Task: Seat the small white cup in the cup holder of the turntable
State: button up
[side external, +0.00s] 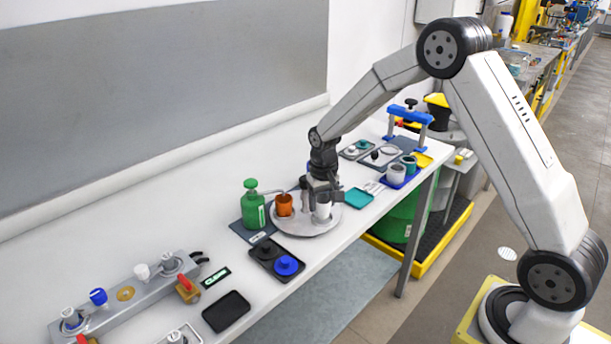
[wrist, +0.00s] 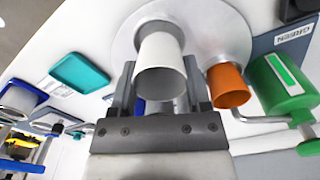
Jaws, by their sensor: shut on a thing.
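The small white cup (side external: 322,210) is upright over the right part of the round grey turntable (side external: 300,231). My gripper (side external: 322,193) is above the turntable, pointing down, shut on the cup. In the wrist view the cup (wrist: 161,66) is between the two fingers (wrist: 160,90), its far end at a grey ring-shaped holder (wrist: 160,27) on the turntable (wrist: 222,22). I cannot tell whether the cup's bottom rests in the holder or is just above it. An orange cup (side external: 284,205) stands on the turntable's left part, close beside my gripper.
A teal tray (side external: 359,197) lies to the right. A black tray with black and blue lids (side external: 277,260) is in front.

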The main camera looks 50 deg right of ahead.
jog(key=shift+s+d+f, duration=0.1)
jog(key=shift+s+f, duration=0.25)
jog(key=shift+f, duration=0.3)
jog(key=shift+s+f, duration=0.35)
jog(key=shift+f, duration=0.3)
jog(key=shift+s+d+f, duration=0.1)
jog(key=shift+s+f, duration=0.25)
jog(key=shift+f, duration=0.3)
dwell(2.5)
jog(key=o, duration=1.3)
jog(key=shift+c, duration=0.2)
jog(key=shift+w+a+r, duration=0.1)
jog(key=shift+w+r, duration=0.05)
jog(key=shift+r, duration=1.05)
jog(key=shift+w+r, duration=0.2)
jog(key=shift+r, duration=2.45)
